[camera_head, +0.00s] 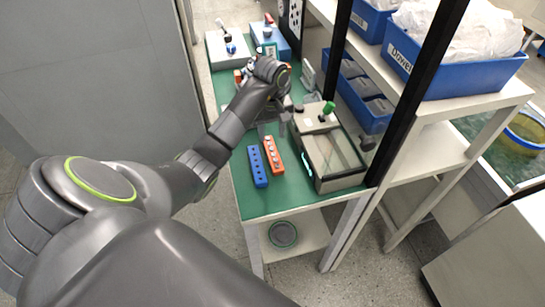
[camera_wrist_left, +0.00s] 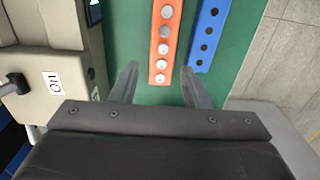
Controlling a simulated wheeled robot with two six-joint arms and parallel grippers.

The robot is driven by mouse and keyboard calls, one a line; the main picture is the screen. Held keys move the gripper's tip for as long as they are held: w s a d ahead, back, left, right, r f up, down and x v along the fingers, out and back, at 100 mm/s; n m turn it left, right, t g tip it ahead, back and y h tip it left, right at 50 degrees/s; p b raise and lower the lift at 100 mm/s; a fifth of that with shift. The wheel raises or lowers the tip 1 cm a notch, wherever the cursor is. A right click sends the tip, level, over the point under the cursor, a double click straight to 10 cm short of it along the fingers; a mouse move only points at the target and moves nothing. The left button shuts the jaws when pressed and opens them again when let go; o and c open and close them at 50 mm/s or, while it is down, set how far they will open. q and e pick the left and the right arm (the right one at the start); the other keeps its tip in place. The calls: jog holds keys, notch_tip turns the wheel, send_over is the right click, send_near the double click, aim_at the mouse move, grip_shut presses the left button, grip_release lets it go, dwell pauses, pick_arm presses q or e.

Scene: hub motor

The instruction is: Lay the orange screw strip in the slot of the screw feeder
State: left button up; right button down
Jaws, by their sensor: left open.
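The orange screw strip (camera_head: 273,155) lies on the green table top beside a blue strip (camera_head: 257,167). In the left wrist view the orange strip (camera_wrist_left: 164,42) carries a row of pale screw heads. My left gripper (camera_wrist_left: 158,84) is open, with its two fingertips on either side of the near end of the orange strip, seen from above. In the head view my left gripper (camera_head: 272,125) is partly hidden by its own wrist. The screw feeder (camera_head: 333,152) is a beige box to the right of the strips; I cannot make out its slot. My right gripper is not in view.
The blue strip (camera_wrist_left: 209,35) lies close to the right of the orange one in the wrist view. A shelf with blue bins (camera_head: 440,73) stands right of the table (camera_head: 285,204). Other devices (camera_head: 228,48) stand at the far end.

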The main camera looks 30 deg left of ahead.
aim_at(271, 147)
pick_arm(q)
jog(key=shift+s+f+b, duration=0.1)
jog(key=shift+f+b, duration=0.3)
jog(key=shift+f, duration=0.25)
jog(key=f+p, duration=0.1)
jog(key=f, duration=0.1)
jog(key=shift+s+f+p, duration=0.2)
jog(key=shift+f+p, duration=0.15)
jog(key=shift+p, duration=0.05)
jog(key=shift+f, duration=0.45)
jog(key=shift+r, duration=0.1)
jog(key=c, duration=0.9)
